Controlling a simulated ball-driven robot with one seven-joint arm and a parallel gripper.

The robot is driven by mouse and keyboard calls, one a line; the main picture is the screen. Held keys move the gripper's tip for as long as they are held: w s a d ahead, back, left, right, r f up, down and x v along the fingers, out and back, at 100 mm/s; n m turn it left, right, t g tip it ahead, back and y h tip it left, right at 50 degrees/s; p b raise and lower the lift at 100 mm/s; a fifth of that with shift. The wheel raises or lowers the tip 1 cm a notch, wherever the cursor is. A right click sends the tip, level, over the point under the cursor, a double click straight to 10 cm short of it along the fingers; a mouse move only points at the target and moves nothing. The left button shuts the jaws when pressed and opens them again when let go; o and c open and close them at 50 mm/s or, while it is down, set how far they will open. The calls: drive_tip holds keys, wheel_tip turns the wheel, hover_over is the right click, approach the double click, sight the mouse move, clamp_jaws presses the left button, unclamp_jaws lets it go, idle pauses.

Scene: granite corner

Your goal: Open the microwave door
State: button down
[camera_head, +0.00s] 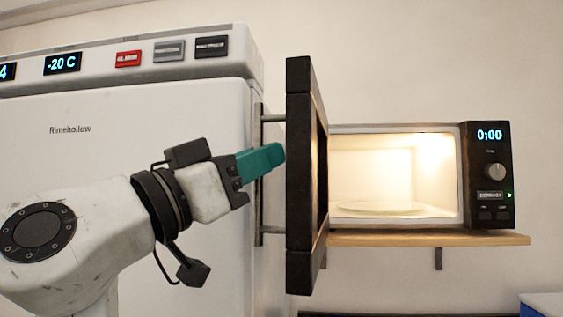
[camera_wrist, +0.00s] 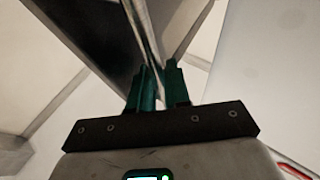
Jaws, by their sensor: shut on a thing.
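The microwave (camera_head: 488,175) stands on a wooden shelf at the right of the head view. Its lit inside shows a round glass plate (camera_head: 380,208). Its dark door (camera_head: 300,180) is swung wide open towards the left. The door's metal bar handle (camera_head: 258,180) is on the door's left side, facing the white freezer. My gripper (camera_head: 272,158) has teal fingers and reaches the handle from the left. In the wrist view, the fingers (camera_wrist: 158,85) are closed around the metal handle (camera_wrist: 148,35). The handle's middle is partly hidden by the fingers.
A large white freezer (camera_head: 130,170) with a display and buttons stands at the left, close behind my arm and the door. The wooden shelf (camera_head: 430,240) sits on the wall under the microwave. A blue and white box (camera_head: 541,304) shows at the lower right.

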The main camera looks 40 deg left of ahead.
drive_tip(key=shift+w+a+r, duration=0.1)
drive_tip(key=shift+a, duration=0.05)
idle(0.3)
drive_tip(key=c, duration=1.4)
unclamp_jaws()
drive_tip(key=shift+w, duration=0.15)
drive_tip(key=shift+c, duration=0.2)
drive_tip(key=b+v, duration=0.2)
drive_tip(key=v, duration=0.9)
drive_tip(key=shift+b, duration=0.35)
